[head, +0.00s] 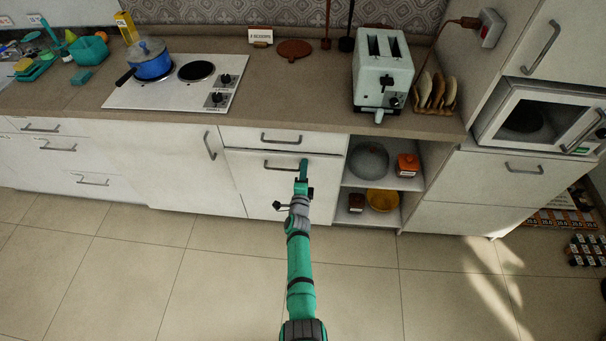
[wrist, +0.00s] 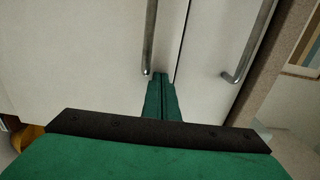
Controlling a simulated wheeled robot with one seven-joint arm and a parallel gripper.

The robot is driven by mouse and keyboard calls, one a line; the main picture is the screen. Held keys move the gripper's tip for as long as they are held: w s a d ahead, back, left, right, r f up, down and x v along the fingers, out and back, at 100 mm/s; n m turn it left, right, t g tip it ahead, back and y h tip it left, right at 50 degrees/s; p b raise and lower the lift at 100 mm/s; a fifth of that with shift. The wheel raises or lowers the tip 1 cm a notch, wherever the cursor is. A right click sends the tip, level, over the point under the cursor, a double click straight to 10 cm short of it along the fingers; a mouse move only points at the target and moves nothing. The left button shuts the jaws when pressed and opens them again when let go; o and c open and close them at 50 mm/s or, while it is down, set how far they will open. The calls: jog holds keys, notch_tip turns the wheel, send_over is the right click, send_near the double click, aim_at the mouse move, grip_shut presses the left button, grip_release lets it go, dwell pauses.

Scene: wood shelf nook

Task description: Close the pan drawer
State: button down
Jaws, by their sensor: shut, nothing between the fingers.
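The pan drawer (head: 262,190) appears to be the wide white front under a shallower top drawer (head: 315,141), right of the hob. Its front looks close to flush with its neighbours; I cannot tell whether a small gap is left. Its bar handle (head: 281,168) also shows in the wrist view (wrist: 150,40). My gripper (head: 303,163) is shut and empty at the upper part of this front, by the handle's right end. In the wrist view its fingertips (wrist: 160,76) are at or very near the front, beside the handle; contact is unclear.
An open shelf nook with a grey bowl (head: 369,161), a yellow bowl (head: 382,201) and small jars is right of the drawer. Above, the counter (head: 290,118) holds a toaster (head: 382,75) and a blue pot (head: 151,62) on the hob. The tiled floor in front is clear.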

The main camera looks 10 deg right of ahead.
jog(key=shift+x, duration=1.15)
jog(key=shift+d+r, duration=0.1)
jog(key=shift+r, duration=0.15)
jog(key=shift+f, duration=0.1)
jog(key=v, duration=1.4)
jog(key=shift+s+a+f, duration=0.15)
jog(key=shift+s+a, duration=0.05)
jog(key=shift+s, duration=0.05)
